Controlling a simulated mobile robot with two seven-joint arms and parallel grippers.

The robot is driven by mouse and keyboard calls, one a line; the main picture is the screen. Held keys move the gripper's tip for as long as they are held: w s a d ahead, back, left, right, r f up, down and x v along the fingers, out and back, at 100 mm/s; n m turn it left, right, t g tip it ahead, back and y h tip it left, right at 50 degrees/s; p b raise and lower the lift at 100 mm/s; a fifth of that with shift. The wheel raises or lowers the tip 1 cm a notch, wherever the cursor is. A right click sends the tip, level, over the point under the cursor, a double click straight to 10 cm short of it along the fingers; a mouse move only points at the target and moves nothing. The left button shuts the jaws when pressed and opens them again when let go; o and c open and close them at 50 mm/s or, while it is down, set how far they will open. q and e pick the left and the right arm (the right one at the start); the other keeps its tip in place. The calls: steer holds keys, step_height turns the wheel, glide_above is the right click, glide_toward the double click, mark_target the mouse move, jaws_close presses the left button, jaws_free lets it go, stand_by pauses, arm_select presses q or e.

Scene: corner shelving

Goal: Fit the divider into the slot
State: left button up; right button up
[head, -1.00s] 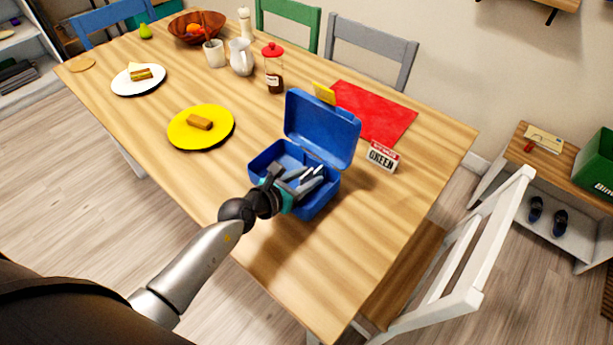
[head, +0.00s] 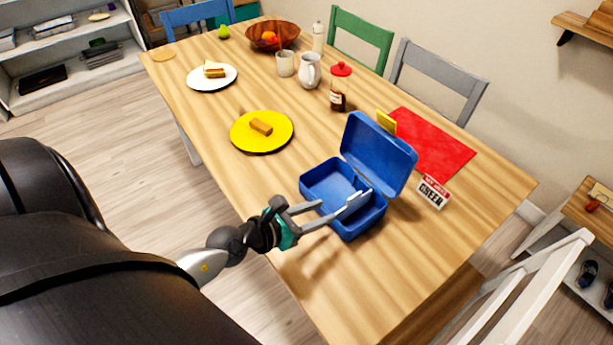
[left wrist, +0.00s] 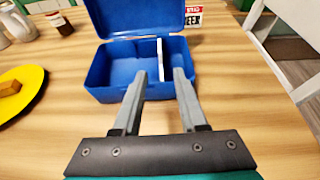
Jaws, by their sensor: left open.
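The blue lunch box (head: 327,196) stands on the table with its lid (head: 378,152) raised. The thin white divider (head: 356,202) is inside it, toward the right. In the left wrist view the divider (left wrist: 160,56) stands upright, running front to back between two compartments. I cannot tell if its lower edge is seated in the slot, which is hidden. My left gripper (head: 333,208) is open and empty at the box's near side, fingers pointing toward it. In the left wrist view the gripper's fingertips (left wrist: 160,72) lie either side of the divider's near end, apart from it.
A yellow plate (head: 244,141) with a brown bar is left of the box. A white chair (head: 535,272) stands at the near right. The table's front left is clear.

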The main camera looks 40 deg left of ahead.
arm_select(q)
steer(key=shift+v, duration=1.7)
